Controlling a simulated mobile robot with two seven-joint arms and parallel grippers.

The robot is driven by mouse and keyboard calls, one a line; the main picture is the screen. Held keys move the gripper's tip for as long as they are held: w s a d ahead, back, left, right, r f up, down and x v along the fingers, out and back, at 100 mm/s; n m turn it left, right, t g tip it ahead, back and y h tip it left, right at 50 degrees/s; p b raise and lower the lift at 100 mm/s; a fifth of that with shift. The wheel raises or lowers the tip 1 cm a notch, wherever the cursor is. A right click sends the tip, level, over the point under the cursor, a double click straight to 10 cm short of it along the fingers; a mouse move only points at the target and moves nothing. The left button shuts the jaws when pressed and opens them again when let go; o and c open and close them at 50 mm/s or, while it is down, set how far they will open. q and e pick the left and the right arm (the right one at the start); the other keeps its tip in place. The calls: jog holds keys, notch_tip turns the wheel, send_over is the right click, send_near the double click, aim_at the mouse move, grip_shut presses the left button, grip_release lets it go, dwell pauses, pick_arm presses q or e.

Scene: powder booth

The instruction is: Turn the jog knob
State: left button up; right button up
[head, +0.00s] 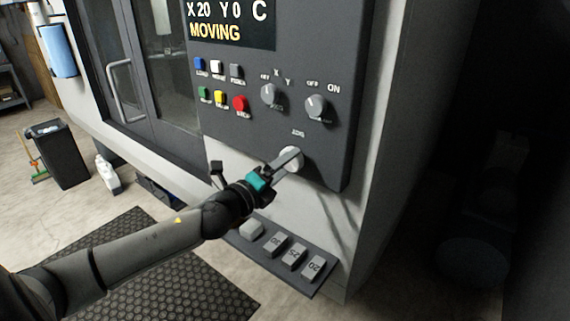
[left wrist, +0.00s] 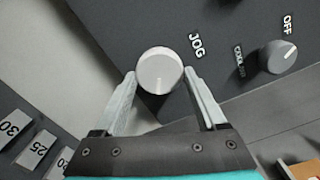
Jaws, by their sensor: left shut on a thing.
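The jog knob (head: 292,156) is a round, light grey knob low on the dark control panel (head: 330,60), under the word JOG. In the left wrist view the knob (left wrist: 158,68) shows face-on, with a faint line across its face. My left gripper (head: 287,161) reaches it from the lower left. Its two fingers stand on either side of the knob in the left wrist view and are shut on it. The display (head: 230,22) at the top reads X 20 Y 0 and MOVING in yellow. My right gripper is not in view.
Two more knobs, the axis knob (head: 269,95) and an OFF/ON knob (head: 316,106), sit above. Coloured buttons, including a red one (head: 240,103), are at left. A shelf (head: 327,272) with numbered blocks juts out below. A black bin (head: 60,155) stands far left.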

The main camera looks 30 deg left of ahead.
pick_arm(q)
jog(key=shift+m, duration=0.5)
jog(key=o, duration=1.3)
jog(key=shift+s+a+b, duration=0.2)
jog(key=shift+s+b, duration=0.2)
jog(key=shift+s, duration=2.15)
jog(key=shift+s+a+b, duration=0.15)
jog(key=shift+s+b, duration=0.2)
jog(key=shift+s, duration=2.15)
jog(key=shift+s+a+b, duration=0.2)
jog(key=shift+s+b, duration=0.2)
jog(key=shift+s, duration=2.15)
